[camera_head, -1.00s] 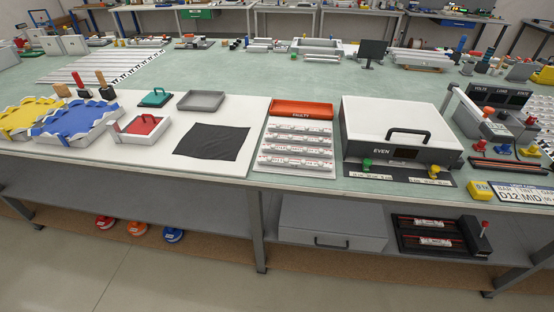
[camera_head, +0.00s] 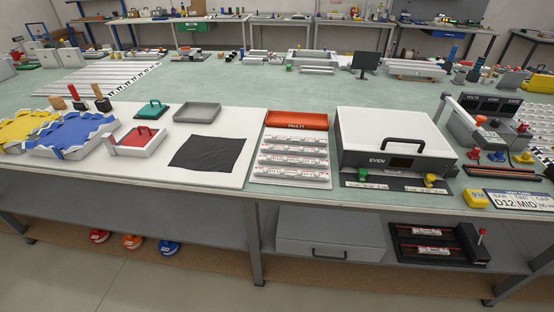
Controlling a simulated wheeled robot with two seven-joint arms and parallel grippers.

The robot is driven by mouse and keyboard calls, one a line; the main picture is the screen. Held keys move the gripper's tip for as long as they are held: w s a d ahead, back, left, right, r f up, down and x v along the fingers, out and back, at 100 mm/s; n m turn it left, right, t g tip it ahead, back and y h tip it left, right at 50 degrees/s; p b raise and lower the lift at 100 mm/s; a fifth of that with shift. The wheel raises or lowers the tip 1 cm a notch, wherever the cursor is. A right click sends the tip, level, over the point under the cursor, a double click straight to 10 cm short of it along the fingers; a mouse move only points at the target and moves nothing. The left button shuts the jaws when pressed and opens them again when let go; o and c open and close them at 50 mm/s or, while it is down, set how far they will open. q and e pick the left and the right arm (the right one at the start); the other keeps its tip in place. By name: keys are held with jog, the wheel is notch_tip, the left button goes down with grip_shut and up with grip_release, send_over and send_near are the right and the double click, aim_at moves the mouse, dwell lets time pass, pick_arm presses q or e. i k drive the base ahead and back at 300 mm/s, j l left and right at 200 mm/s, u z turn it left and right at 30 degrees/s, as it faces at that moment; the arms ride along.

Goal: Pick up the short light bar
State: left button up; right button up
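Several short white light bars with red marks lie in rows on a pale rack (camera_head: 290,184) near the front edge of the bench. Two more white bars, an upper bar (camera_head: 427,232) and a lower bar (camera_head: 433,250), lie in a black fixture (camera_head: 467,262) on the lower shelf at the right. Long pale strips (camera_head: 95,79) lie at the back left of the bench. I cannot tell which single bar is the short light bar. Neither of my grippers shows in the head view.
An orange tray marked FAULTY (camera_head: 297,119) stands behind the rack. A white box marked EVEN (camera_head: 385,130) stands to its right. A black cloth (camera_head: 208,153) lies to the left on a white mat. A grey drawer unit (camera_head: 330,236) sits on the lower shelf.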

aim_at(421, 249)
jog(key=z, duration=1.6)
